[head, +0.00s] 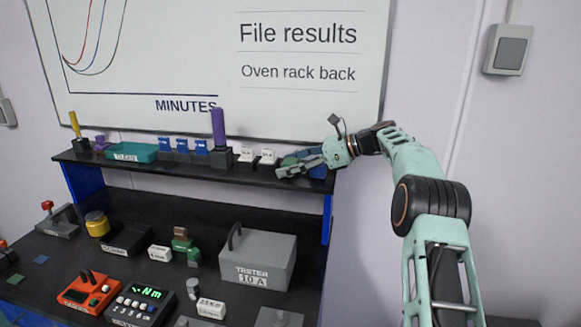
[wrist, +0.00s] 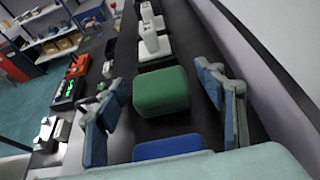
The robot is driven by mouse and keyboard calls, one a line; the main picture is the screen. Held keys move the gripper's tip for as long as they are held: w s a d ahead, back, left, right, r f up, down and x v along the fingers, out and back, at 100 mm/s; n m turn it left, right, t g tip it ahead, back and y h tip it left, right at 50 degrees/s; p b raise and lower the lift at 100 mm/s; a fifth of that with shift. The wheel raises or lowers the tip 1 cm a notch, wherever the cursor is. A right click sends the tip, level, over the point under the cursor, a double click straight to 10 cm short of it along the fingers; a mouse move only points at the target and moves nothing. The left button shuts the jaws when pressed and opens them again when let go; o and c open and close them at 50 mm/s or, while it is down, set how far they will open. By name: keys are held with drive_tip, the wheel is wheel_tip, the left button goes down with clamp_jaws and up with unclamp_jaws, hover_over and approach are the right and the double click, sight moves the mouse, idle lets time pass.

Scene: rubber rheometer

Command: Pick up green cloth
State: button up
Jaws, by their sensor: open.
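The green cloth shows in the wrist view as a rounded, folded green block (wrist: 160,91) on the black shelf. My gripper (wrist: 165,82) is open, with one blue-grey finger on each side of the green block and a visible gap to each. In the head view my gripper (head: 292,165) is at the right end of the upper shelf, and its fingers hide most of the green cloth there. I cannot tell how far the fingertips are above the shelf.
A blue block (wrist: 170,147) lies right beside the green one, nearer my wrist. White labelled blocks (head: 267,155) and a purple cylinder (head: 218,128) stand on the shelf (head: 180,169) to the left. The wall is close behind. A grey tester (head: 258,262) sits on the bench below.

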drive_tip(key=c, duration=1)
drive_tip(key=shift+c, duration=0.2)
